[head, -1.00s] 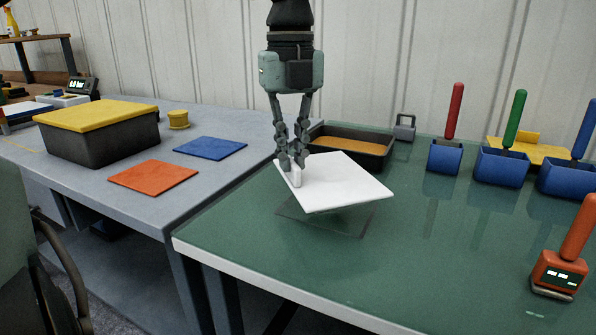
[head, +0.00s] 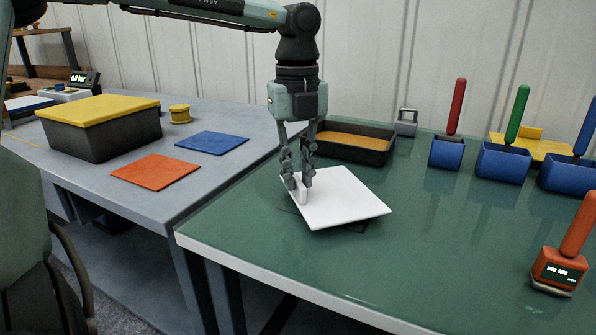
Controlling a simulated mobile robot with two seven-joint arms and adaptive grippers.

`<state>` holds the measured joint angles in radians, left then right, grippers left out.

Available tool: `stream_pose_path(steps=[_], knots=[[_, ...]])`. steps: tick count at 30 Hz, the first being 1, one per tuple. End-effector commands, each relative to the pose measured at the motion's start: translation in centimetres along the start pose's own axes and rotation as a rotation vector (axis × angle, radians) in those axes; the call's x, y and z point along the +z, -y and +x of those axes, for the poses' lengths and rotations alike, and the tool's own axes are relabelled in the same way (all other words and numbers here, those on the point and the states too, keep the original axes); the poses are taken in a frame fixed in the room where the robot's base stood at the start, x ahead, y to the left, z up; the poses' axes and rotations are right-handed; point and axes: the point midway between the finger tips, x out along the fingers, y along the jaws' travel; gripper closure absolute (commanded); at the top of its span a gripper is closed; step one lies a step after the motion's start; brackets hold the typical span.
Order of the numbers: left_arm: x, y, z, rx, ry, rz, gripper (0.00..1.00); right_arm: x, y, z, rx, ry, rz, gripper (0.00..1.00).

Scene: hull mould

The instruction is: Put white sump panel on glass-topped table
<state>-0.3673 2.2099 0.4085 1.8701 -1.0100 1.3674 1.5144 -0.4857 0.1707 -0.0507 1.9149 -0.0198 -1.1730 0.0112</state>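The white sump panel (head: 345,198) is a flat square plate with a small upright grip at its left edge. My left gripper (head: 303,188) points down from above and is shut on that grip. The panel is just above or on the green glass-topped table (head: 430,265), near its left part; whether it touches cannot be told. A dark square outline on the table is mostly hidden under the panel. My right gripper is not in view.
A black tray (head: 385,156) with brown contents stands behind the panel. Blue pots (head: 502,165) with coloured handles and an orange device (head: 557,271) are at right. A grey table (head: 215,180) at left holds orange and blue panels and a yellow-lidded box. The table's front middle is clear.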

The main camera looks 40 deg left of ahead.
Motion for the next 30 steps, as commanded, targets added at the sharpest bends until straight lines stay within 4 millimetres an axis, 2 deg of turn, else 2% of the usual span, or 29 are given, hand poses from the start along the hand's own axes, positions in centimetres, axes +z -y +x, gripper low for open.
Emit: stream_pose_path(steps=[3, 14, 19, 24, 30], knots=[[0.0, 0.0, -0.1, 0.0, 0.0, 0.0, 0.7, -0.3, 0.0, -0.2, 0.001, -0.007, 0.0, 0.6], [0.0, 0.0, -0.5, -0.001, 0.001, 0.0, 0.7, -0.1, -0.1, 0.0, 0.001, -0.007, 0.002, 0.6], [0.1, 0.1, -3.4, -0.004, 0.005, -0.001, 0.7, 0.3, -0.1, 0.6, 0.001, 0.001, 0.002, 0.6], [0.1, 0.1, -7.2, -0.003, 0.004, -0.001, 0.7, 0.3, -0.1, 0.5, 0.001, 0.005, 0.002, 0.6], [0.0, 0.1, -10.7, -0.001, 0.003, 0.0, 0.7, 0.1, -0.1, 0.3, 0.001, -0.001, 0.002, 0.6]])
